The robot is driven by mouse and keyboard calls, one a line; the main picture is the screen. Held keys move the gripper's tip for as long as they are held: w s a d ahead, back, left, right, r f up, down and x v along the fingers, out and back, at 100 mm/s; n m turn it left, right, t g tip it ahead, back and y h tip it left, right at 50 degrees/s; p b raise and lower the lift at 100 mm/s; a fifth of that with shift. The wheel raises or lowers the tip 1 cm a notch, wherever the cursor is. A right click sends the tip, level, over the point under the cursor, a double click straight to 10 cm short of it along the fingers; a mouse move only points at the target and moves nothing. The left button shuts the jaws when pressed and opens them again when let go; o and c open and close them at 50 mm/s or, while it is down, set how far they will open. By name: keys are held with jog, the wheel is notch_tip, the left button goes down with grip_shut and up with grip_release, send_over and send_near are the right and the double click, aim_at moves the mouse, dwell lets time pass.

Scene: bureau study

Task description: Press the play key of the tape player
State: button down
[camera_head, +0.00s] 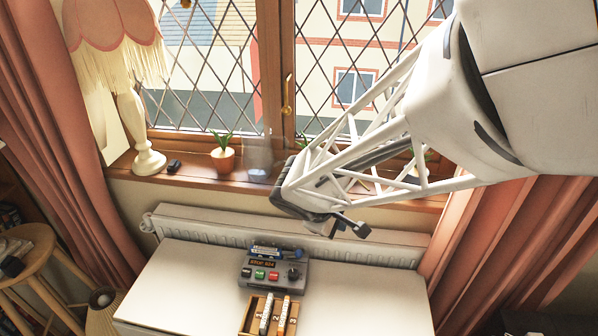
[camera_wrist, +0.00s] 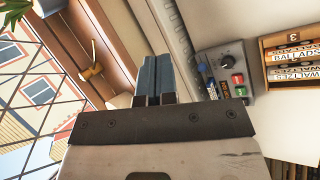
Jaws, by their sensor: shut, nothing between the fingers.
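The tape player (camera_head: 273,272) is a grey box on the white surface, with a dark label strip, white, green and red keys in a row and a black knob at its right end. It also shows in the wrist view (camera_wrist: 231,62), with the green key (camera_wrist: 239,91), the red key (camera_wrist: 237,79) and the knob. The marks on the keys are too small to read. My gripper (camera_head: 350,230) is shut and empty, above and to the right of the player, over the radiator. Its closed fingers (camera_wrist: 154,78) show in the wrist view, apart from the player.
A wooden tape rack (camera_head: 248,318) with labelled tapes stands just in front of the player. A blue item (camera_head: 268,252) lies at the player's back edge. A radiator (camera_head: 200,226), potted plant (camera_head: 223,157) and lamp (camera_head: 148,160) are behind. The white surface (camera_head: 185,290) is clear on both sides.

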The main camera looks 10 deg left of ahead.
jog(key=w+a+f+n+t, duration=0.2)
jog(key=a+f+n, duration=0.25)
jog(key=a, duration=0.45)
jog(key=n+t+y, duration=0.1)
jog(key=n+t, duration=0.1)
jog(key=n, duration=0.3)
send_over(261, 275)
notch_tip(261, 275, down, 8)
jog(key=shift+a+f+m, duration=0.1)
jog(key=shift+m, duration=0.15)
jog(key=shift+f, duration=0.1)
jog(key=shift+f, duration=4.25)
jog(key=shift+f, duration=1)
jog(key=shift+r, duration=0.95)
